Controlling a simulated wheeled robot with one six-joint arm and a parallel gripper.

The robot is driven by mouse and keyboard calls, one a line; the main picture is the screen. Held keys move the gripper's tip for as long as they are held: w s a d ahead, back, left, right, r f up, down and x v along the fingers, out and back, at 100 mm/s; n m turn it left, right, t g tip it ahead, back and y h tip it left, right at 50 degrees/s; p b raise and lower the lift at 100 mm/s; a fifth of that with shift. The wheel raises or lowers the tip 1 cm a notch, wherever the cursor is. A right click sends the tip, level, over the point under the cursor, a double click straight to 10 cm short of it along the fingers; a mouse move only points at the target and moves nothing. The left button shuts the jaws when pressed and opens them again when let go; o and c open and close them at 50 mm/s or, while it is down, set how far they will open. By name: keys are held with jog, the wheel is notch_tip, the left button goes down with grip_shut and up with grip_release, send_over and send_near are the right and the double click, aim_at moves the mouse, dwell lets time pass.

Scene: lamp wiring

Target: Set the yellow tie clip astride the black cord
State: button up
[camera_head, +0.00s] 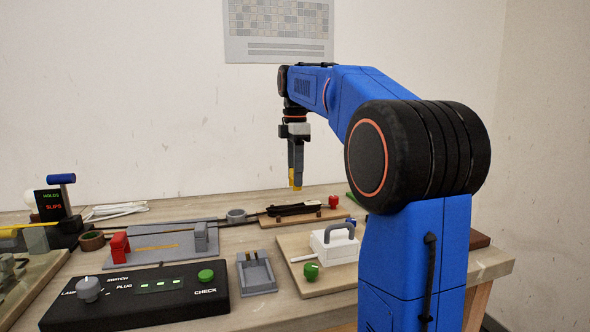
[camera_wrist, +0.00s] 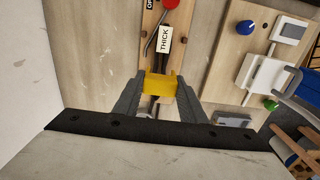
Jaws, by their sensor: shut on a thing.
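My gripper (camera_head: 296,180) points down above the back of the bench, shut on the yellow tie clip (camera_wrist: 160,86). The clip also shows at the fingertips in the head view (camera_head: 297,184). It is held in the air above a wooden board (camera_head: 345,212) with a black piece (camera_head: 296,209) on it, apart from both. In the wrist view a dark cord-like strip (camera_wrist: 154,108) shows just below the clip, partly hidden by it. Whether this is the black cord is hard to tell.
The board carries a THICK label (camera_wrist: 164,42) and a red knob (camera_head: 333,201). A white box with a grey handle (camera_head: 333,243) stands in front at right. A black switch panel (camera_head: 130,301), a grey tray (camera_head: 256,273) and a grey stand with a red clamp (camera_head: 120,247) lie left.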

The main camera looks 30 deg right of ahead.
aim_at(295, 206)
jog(key=shift+f, duration=1.75)
jog(key=shift+a+f, duration=0.1)
jog(key=shift+f, duration=0.75)
jog(key=shift+f, duration=0.25)
jog(key=shift+f, duration=0.45)
jog(key=shift+f, duration=0.1)
dwell(0.3)
jog(key=o, duration=1.1)
